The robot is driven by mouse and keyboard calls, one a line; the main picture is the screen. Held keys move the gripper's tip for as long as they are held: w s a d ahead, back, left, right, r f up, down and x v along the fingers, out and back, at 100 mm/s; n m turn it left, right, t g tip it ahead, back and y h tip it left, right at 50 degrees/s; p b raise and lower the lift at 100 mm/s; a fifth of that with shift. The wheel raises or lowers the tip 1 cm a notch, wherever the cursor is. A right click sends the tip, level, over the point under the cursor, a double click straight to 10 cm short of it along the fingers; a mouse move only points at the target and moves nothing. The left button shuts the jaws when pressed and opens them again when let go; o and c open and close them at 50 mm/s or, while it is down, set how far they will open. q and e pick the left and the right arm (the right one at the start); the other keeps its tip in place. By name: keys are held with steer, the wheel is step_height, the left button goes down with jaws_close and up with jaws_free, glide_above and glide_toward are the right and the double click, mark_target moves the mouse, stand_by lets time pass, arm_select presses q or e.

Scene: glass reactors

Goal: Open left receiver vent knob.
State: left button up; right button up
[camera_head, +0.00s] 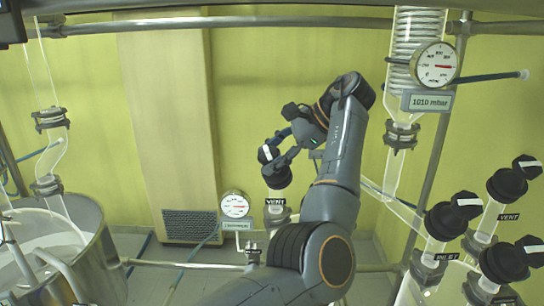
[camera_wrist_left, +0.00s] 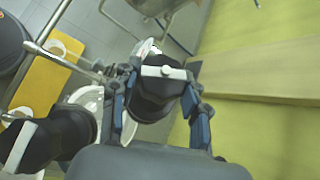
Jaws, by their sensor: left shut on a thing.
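The vent knob (camera_head: 276,170) is black with a white bar and sits above a small VENT label (camera_head: 275,202) in the middle of the head view. My left gripper (camera_head: 281,153) reaches it from above and behind. In the left wrist view the black knob (camera_wrist_left: 154,100) with its white bar lies between the two fingers of my left gripper (camera_wrist_left: 156,72), which is shut on it. The bar runs roughly across the gap between the fingers. The knob's lower part is hidden by the gripper. My right gripper is in neither view.
Several black knobs with white bars, such as the inlet knob (camera_head: 446,222), stand at the right. A gauge (camera_head: 235,205) is just left of the held knob, and a pressure gauge (camera_head: 434,64) hangs upper right. A metal vessel (camera_head: 100,262) is at the left.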

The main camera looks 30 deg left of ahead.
arm_select(q)
steer(key=shift+f+n+g+h, duration=0.15)
steer(key=shift+n+g+h, duration=0.35)
steer(key=shift+n+g, duration=0.1)
steer(key=o, duration=1.1)
steer(key=shift+o, duration=0.3)
steer(key=shift+a, duration=0.1)
steer(key=shift+m+t+y, duration=0.5)
steer(key=shift+m+t, duration=0.1)
